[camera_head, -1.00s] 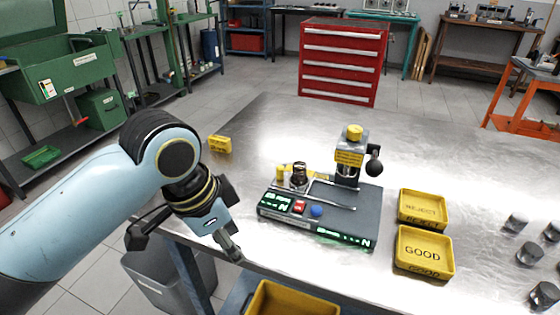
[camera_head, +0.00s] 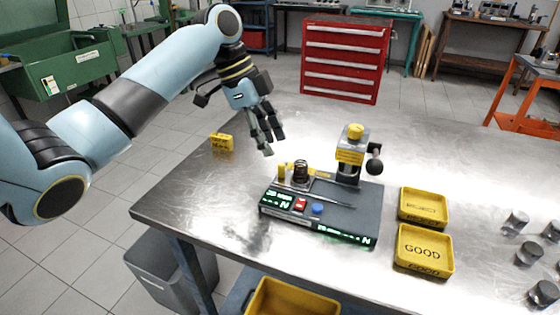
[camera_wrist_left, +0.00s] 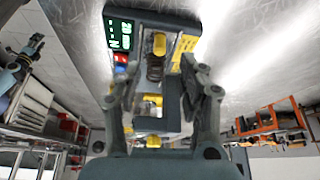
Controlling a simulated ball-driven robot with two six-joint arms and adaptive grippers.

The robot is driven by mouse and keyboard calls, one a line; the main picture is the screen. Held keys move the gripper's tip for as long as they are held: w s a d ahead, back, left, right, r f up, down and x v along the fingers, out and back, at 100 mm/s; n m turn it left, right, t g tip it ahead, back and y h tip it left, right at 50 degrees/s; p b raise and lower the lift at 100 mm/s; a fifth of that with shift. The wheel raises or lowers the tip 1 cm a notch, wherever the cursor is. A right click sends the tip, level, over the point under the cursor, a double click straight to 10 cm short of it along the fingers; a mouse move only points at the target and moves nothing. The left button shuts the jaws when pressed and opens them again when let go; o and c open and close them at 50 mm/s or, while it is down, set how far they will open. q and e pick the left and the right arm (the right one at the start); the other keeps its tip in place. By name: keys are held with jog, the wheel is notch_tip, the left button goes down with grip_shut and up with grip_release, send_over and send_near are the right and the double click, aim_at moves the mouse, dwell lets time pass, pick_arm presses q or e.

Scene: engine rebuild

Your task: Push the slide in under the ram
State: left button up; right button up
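The tester (camera_head: 330,215) is a dark base on the metal table with green displays, a red switch and a blue button. On its left part, the slide carries a dark coil spring (camera_head: 300,174) beside a yellow post (camera_head: 282,172). The ram stand (camera_head: 348,165) rises at the back right, with a yellow cap and a black ball lever. The spring stands to the left of the ram. My left gripper (camera_head: 272,146) is open and empty, above and behind the spring's left side. The left wrist view shows the spring (camera_wrist_left: 154,68) between its spread fingers (camera_wrist_left: 155,80). My right gripper is out of view.
Yellow REJECT (camera_head: 424,207) and GOOD (camera_head: 424,250) trays stand right of the tester, with several dark cylinders (camera_head: 530,252) farther right. A small yellow block (camera_head: 221,142) lies at the back left. The table's left front is clear. A yellow bin (camera_head: 290,300) sits below the front edge.

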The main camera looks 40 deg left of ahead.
aim_at(281, 164)
pick_arm(q)
jog(key=x, duration=0.6)
jog(key=shift+f, duration=0.1)
grip_shut()
